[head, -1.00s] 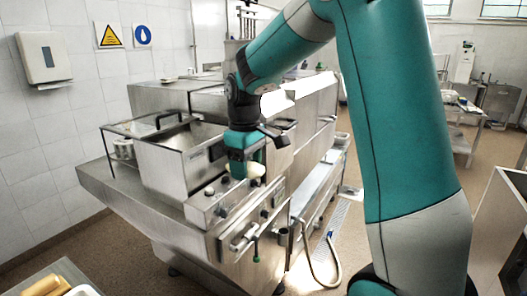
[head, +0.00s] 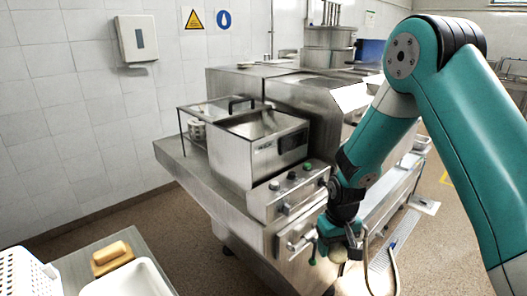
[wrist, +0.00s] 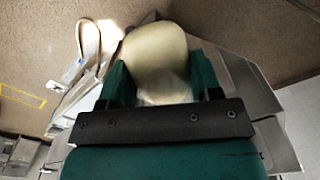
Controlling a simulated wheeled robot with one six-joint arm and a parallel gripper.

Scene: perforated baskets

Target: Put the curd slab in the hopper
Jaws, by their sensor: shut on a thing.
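My gripper (wrist: 162,92) is shut on a pale cream curd slab (wrist: 155,55), which sticks out beyond the fingers in the wrist view. In the head view my gripper (head: 330,242) hangs low at the front right of the steel machine, and only a small part of the slab (head: 340,254) shows below it. The hopper (head: 228,162) is the open-topped steel box on the machine, up and left of my gripper. The slab is clear of it. The hopper's floor is hidden by its walls.
A control panel with knobs (head: 291,176) lies between the hopper and my gripper. A hose (head: 392,262) hangs near the machine's right side. At lower left, a table (head: 88,252) holds a yellow block (head: 112,256), a white tray (head: 135,282) and a perforated white basket (head: 22,272).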

